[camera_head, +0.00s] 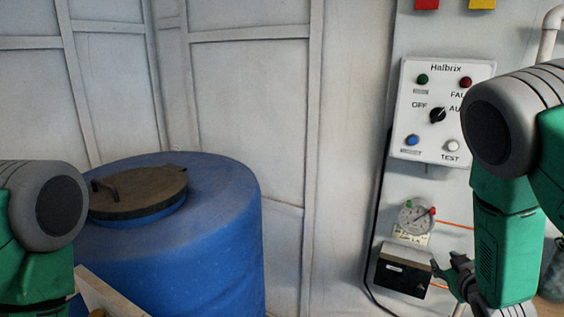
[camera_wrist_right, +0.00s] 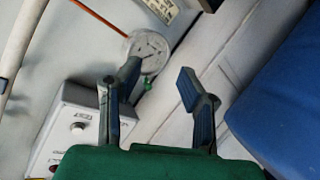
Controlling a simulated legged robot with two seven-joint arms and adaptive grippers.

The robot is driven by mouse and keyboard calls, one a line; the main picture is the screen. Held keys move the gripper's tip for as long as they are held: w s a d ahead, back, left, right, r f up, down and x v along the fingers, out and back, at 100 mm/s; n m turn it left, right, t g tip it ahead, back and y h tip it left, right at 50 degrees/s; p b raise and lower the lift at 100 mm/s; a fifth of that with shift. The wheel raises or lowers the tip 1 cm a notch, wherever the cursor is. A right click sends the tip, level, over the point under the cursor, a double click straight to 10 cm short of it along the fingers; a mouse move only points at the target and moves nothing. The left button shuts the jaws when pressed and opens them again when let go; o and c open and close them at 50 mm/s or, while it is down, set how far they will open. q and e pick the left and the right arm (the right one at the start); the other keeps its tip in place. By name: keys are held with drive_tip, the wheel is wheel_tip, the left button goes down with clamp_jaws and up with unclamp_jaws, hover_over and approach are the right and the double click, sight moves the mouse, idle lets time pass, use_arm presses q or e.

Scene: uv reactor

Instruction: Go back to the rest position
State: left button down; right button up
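My right arm comes in at the right edge of the head view, with its forearm hanging down. My right gripper (camera_head: 446,265) is low in front of the wall panel, beside a black box in the picture. The right wrist view shows its two fingers (camera_wrist_right: 158,82) apart with nothing between them. My left arm shows at the lower left of the head view, in front of the blue barrel. My left gripper is outside both views.
A blue barrel (camera_head: 225,235) with a brown lid (camera_head: 138,192) stands at left. The wall panel carries a Halbrix control box (camera_head: 428,140), a round gauge (camera_head: 415,215) and a black box (camera_head: 402,272). The gauge also shows beyond my right fingers in the wrist view (camera_wrist_right: 146,48).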

drive_tip(key=s+a+f+m+g+y+b, duration=0.1)
drive_tip(key=s+a+f+g+b, duration=0.15)
drive_tip(key=s+f, duration=0.7)
drive_tip(key=s+a+f+m+g+b, duration=0.1)
drive_tip(key=s+a+f+g, duration=0.3)
drive_tip(key=s+f, duration=0.5)
drive_tip(key=s+a+f+g+y+b, duration=0.1)
drive_tip(key=s+a+f+g, duration=0.2)
drive_tip(key=s, duration=0.6)
drive_tip(key=s+a+f+g+b, duration=0.1)
drive_tip(key=s+a+f+g, duration=0.2)
drive_tip(key=s, duration=0.5)
drive_tip(key=shift+s+a+f+y, duration=0.4)
drive_tip(key=shift+a+f, duration=0.15)
drive_tip(key=shift+f, duration=0.3)
